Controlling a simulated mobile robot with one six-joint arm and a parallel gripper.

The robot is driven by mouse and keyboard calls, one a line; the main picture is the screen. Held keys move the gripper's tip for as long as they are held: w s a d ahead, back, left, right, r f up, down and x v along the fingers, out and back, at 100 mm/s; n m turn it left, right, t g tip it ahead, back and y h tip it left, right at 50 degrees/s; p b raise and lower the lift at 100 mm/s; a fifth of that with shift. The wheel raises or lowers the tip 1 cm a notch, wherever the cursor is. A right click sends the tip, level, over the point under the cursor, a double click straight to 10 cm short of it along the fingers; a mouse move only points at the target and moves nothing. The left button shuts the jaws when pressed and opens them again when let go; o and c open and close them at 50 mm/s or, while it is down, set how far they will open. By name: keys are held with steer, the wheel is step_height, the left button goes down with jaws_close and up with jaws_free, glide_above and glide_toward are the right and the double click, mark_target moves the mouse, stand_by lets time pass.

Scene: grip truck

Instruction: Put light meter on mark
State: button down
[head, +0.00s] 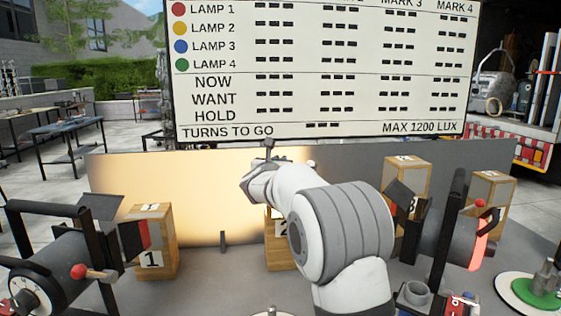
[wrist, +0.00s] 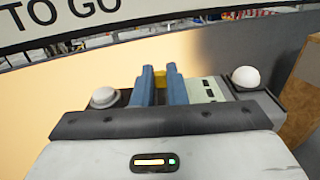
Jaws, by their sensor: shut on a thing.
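My gripper (wrist: 162,86) has two blue fingers closed on a narrow yellow part (wrist: 162,74). Around them in the wrist view is a dark, wide body with a pale panel and white domes at left and right; it appears to be the light meter (wrist: 208,92). In the head view my gripper (head: 262,180) is at the centre, above the wooden block numbered 2 (head: 279,257), which my arm partly hides. The meter is mostly hidden there. I cannot tell whether it touches the block. Block 1 (head: 156,240) stands left; block 3 (head: 408,175) stands right.
Black lamps stand at the left (head: 65,258) and right (head: 440,240), with red knobs. A grey panel (head: 355,172) stands behind.

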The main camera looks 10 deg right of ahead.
steer(key=shift+f+b, duration=0.55)
steer(key=shift+b, duration=0.05)
steer(key=c, duration=1.5)
jaws_free()
steer(key=shift+r, duration=0.1)
steer(key=shift+o, duration=0.6)
steer(key=shift+s, duration=0.1)
steer(key=b+v, duration=0.1)
steer(key=v, duration=0.6)
steer(key=s+d+f+m+g+p, duration=0.1)
steer(key=s+d+f+m+g, duration=0.25)
steer(key=s+m, duration=0.3)
steer(key=s+d+f+m+g, duration=0.25)
steer(key=s+d+m, duration=0.2)
steer(key=s, duration=0.35)
steer(key=s+d+f+m+g+p, duration=0.1)
steer(key=s+d+f+m+g, duration=0.2)
steer(key=s+m, duration=0.35)
steer(key=s+a+f+m+g+y, duration=0.1)
steer(key=s+a+f+m+y, duration=0.1)
steer(key=s, duration=0.5)
steer(key=s+a+f+m+g+y+p, duration=0.1)
steer(key=s+a+f+m+g+y, duration=0.1)
steer(key=s+f+m, duration=0.2)
steer(key=s+a+f+m+g+y, duration=0.2)
steer(key=s+m, duration=0.6)
steer(key=s, duration=0.4)
steer(key=shift+f+y+p, duration=0.3)
steer(key=shift+f+y, duration=0.2)
steer(key=shift+f, duration=0.1)
